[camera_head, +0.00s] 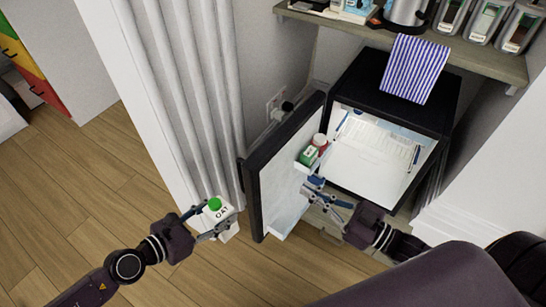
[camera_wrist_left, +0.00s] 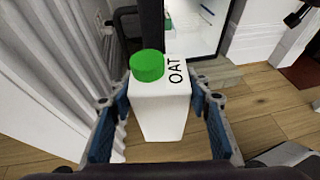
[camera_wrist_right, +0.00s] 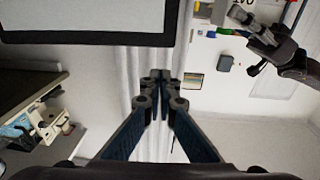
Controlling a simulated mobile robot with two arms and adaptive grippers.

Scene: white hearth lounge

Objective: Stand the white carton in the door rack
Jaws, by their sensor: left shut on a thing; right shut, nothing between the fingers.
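The white carton (camera_head: 222,219), with a green cap and "OAT" lettering, is in my left gripper (camera_head: 211,221), shut around its sides. It is in the air left of the open fridge door (camera_head: 262,200). The left wrist view shows the carton (camera_wrist_left: 160,110) between both fingers, cap up and a little tilted. The door rack (camera_head: 285,218) is on the door's white inner side, partly hidden by the door edge and my right gripper. My right gripper (camera_head: 312,187) is shut and empty by the door's inner side; its closed fingers fill the middle of the right wrist view (camera_wrist_right: 160,82).
A green box (camera_head: 308,156) and a red-lidded jar (camera_head: 319,141) sit higher on the door. The lit black fridge (camera_head: 440,105) stands open, with a striped cloth (camera_head: 415,68) on top. A shelf (camera_head: 480,60) with a kettle is above. A white curtain (camera_head: 185,90) hangs left.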

